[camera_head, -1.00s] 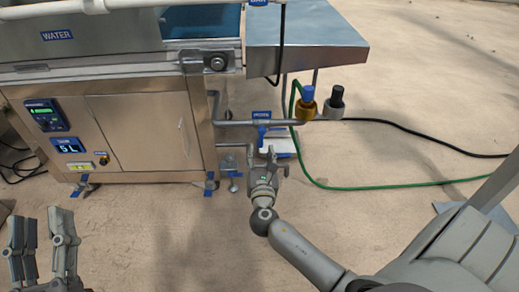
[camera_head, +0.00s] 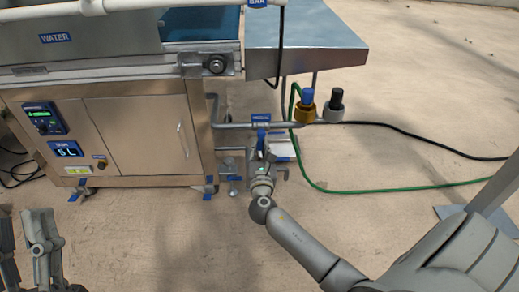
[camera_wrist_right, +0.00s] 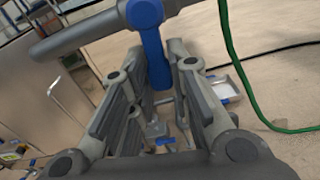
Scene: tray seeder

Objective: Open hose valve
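The hose valve has a blue lever handle (camera_head: 261,137) that hangs down from the grey pipe (camera_head: 235,126) beside the metal machine. In the right wrist view the handle (camera_wrist_right: 155,55) points down between the two fingers of my right gripper (camera_wrist_right: 160,62). The fingers are apart, one on each side of the handle, and small gaps seem to show. In the head view my right gripper (camera_head: 264,155) is just below the pipe and partly covers the handle. My left gripper (camera_head: 24,222) is at the lower left, empty, fingers apart, partly cut off by the frame edge.
The green hose (camera_head: 350,192) curves down to the floor right of the valve. The machine cabinet (camera_head: 145,130) stands left. Floor in front is clear.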

